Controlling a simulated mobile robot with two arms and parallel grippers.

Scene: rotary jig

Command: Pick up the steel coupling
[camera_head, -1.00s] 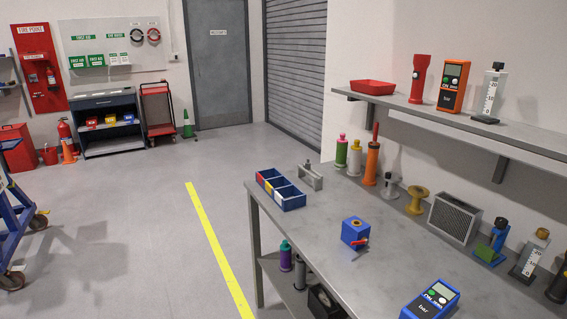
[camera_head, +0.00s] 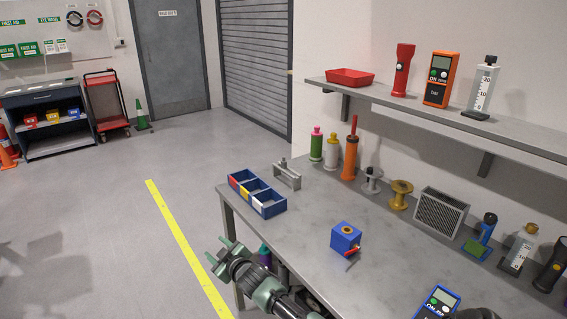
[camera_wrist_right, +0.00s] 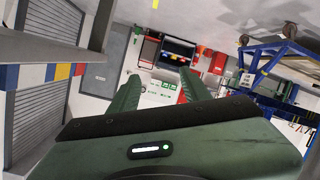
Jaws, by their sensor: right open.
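I cannot pick out the steel coupling for certain. A grey metal flanged spool (camera_head: 371,181) stands along the back of the bench, and a grey bracket-like fixture (camera_head: 287,175) stands behind the blue bins; I cannot tell whether either is the coupling. My right gripper (camera_head: 220,250) is open beside the bench's left front edge, over the floor side and apart from the bench objects. In the right wrist view its two green fingers (camera_wrist_right: 161,80) are spread with nothing between them.
On the bench (camera_head: 300,225) are blue bins (camera_head: 268,208), a blue block with a red lever (camera_head: 345,238), a blue meter (camera_head: 438,302) and a yellow spool (camera_head: 400,195). A shelf (camera_head: 420,108) overhangs the back. The bench's middle is mostly clear.

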